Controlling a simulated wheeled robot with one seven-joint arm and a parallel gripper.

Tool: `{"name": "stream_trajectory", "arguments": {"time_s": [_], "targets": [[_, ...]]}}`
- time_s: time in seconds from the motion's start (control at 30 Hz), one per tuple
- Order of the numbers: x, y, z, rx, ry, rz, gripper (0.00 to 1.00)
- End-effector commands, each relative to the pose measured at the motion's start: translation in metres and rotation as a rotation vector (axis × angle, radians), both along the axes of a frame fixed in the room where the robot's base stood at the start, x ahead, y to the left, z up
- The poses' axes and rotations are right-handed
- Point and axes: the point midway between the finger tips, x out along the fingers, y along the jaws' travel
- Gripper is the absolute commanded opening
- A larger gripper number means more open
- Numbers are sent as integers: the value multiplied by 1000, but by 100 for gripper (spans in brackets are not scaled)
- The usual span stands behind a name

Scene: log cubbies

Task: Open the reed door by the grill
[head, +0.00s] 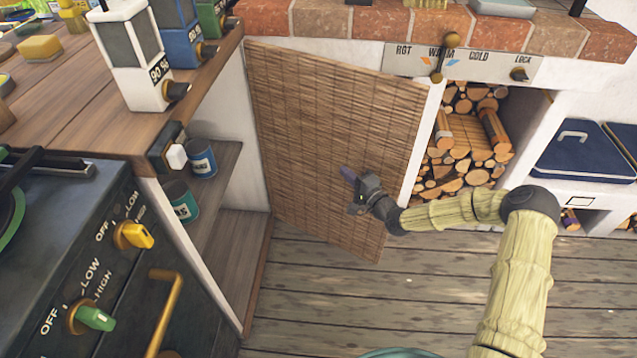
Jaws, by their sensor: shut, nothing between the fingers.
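The reed door (320,130) is a brown woven panel below the brick counter. Its right edge stands out from the front of the white post (425,135), so it looks ajar, with its left edge close to the white side wall. What lies behind it is hidden. My gripper (348,174) is shut and empty, in front of the door's outer face at the lower right, with its fingertips toward the panel. I cannot tell whether they touch it.
Left stands a dark cooker (90,270) with knobs and a brass handle. Open shelves beside the door hold cans (201,160). A cubby of logs (465,140) and blue bins (583,152) are to the right. The plank floor (310,300) before the door is clear.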

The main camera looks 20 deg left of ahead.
Motion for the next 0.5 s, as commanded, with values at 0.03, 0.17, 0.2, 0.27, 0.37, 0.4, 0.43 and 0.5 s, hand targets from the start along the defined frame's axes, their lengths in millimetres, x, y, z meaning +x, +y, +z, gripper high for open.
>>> {"name": "stream_trajectory", "arguments": {"time_s": [0.03,0.17,0.2,0.27,0.37,0.4,0.43,0.5], "targets": [[1,0,0,0,0,0,0],[0,0,1,0,0,0,0],[0,0,1,0,0,0,0],[0,0,0,0,0,0,0],[3,-1,-1,-1,-1,0,0],[6,-1,-1,-1,-2,0,0],[8,-2,-2,-1,-2,0,0],[13,-3,-2,0,-1,-1,0]]}}
